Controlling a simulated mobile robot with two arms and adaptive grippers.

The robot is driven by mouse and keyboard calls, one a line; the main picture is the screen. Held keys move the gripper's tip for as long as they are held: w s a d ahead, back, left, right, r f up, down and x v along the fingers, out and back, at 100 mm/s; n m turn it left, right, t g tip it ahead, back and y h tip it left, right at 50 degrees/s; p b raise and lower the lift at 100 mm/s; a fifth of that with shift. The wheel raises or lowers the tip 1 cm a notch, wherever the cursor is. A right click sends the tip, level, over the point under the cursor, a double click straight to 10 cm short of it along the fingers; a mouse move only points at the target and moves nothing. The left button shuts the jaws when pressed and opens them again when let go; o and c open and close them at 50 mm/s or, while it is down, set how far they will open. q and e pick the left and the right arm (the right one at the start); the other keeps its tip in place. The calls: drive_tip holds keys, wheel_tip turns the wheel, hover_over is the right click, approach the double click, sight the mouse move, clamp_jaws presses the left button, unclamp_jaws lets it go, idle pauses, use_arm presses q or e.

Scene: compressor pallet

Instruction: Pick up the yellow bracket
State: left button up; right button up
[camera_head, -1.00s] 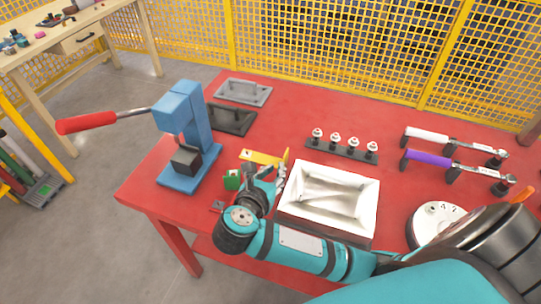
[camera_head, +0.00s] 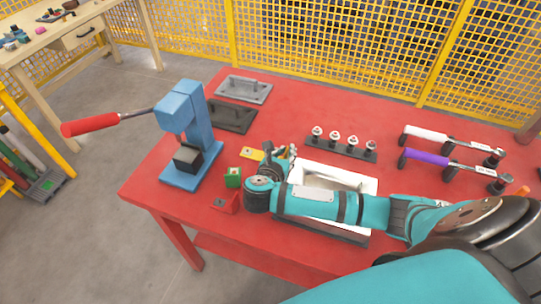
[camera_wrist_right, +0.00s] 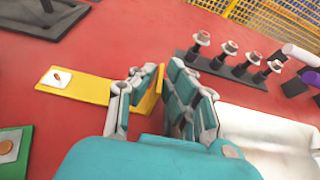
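The yellow bracket (camera_head: 249,153) lies on the red table. It also shows in the right wrist view (camera_wrist_right: 78,86), with a white patch and an orange mark on its flat plate and a raised end at the right. My right gripper (camera_head: 281,152) is over that raised end. In the right wrist view its two fingers (camera_wrist_right: 155,95) are apart, with the raised end between them. Whether either finger touches the bracket cannot be told. The fingers and wrist hide part of the bracket. My left gripper is not in view.
A white bin (camera_head: 368,184) stands right of the gripper, partly under my right arm. A blue press (camera_head: 190,135) stands left. Behind are a bolt rack (camera_head: 341,149) and dark plates (camera_head: 231,117).

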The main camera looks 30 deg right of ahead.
clamp_jaws()
drive_tip(key=shift+r, duration=0.1)
wheel_tip(320, 180, up, 10)
drive_tip(key=shift+b, duration=0.35)
